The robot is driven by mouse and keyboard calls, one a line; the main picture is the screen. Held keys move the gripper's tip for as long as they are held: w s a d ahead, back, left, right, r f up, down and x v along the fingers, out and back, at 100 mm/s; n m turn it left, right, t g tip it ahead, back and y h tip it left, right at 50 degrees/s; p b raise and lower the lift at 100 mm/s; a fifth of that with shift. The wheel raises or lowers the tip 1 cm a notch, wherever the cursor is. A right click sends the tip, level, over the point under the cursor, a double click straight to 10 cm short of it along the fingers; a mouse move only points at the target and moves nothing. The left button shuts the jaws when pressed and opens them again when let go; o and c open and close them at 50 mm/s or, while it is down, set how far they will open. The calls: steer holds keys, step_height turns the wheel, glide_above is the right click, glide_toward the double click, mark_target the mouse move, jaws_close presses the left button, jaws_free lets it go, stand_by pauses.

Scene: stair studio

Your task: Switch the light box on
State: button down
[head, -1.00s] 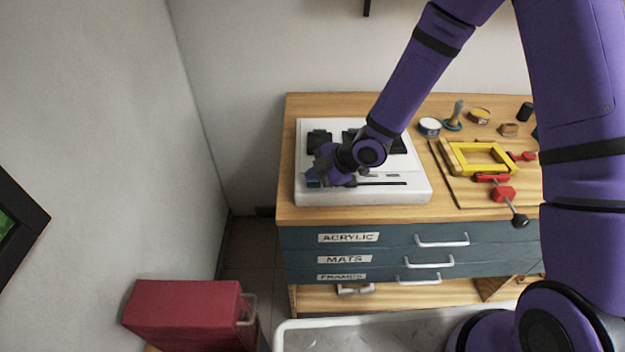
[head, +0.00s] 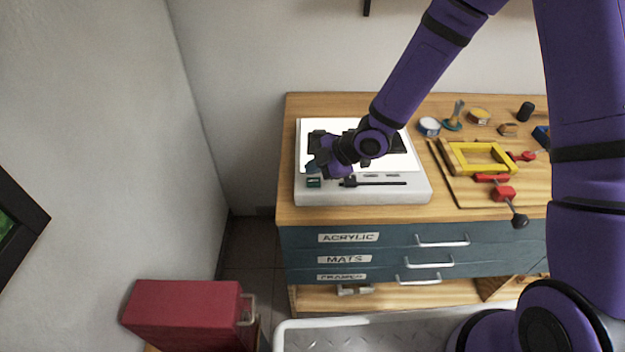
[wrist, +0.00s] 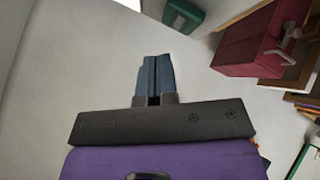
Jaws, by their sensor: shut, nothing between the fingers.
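The light box (head: 420,190) is a white slab on the wooden workbench, and its top panel (head: 388,130) glows bright white. A small dark green switch (head: 313,183) sits at its front left corner. A dark slider in a slot (head: 380,184) lies to the right of the switch. My gripper (head: 315,168) is over the left part of the box, just behind the switch and apart from it. The wrist view shows its blue-grey fingers (wrist: 155,75) shut together with nothing between them. My wrist and gripper hide part of the panel and of the dark pieces on it.
To the right on the bench are a yellow frame (head: 456,161), red clamps (head: 492,179) and several small tins and tools. A red box (head: 185,312) stands at lower left. Drawers (head: 300,247) face front. The wall is close on the left.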

mark_target(314, 182)
step_height(314, 182, up, 5)
steer(key=shift+f, duration=0.1)
stand_by(0.4)
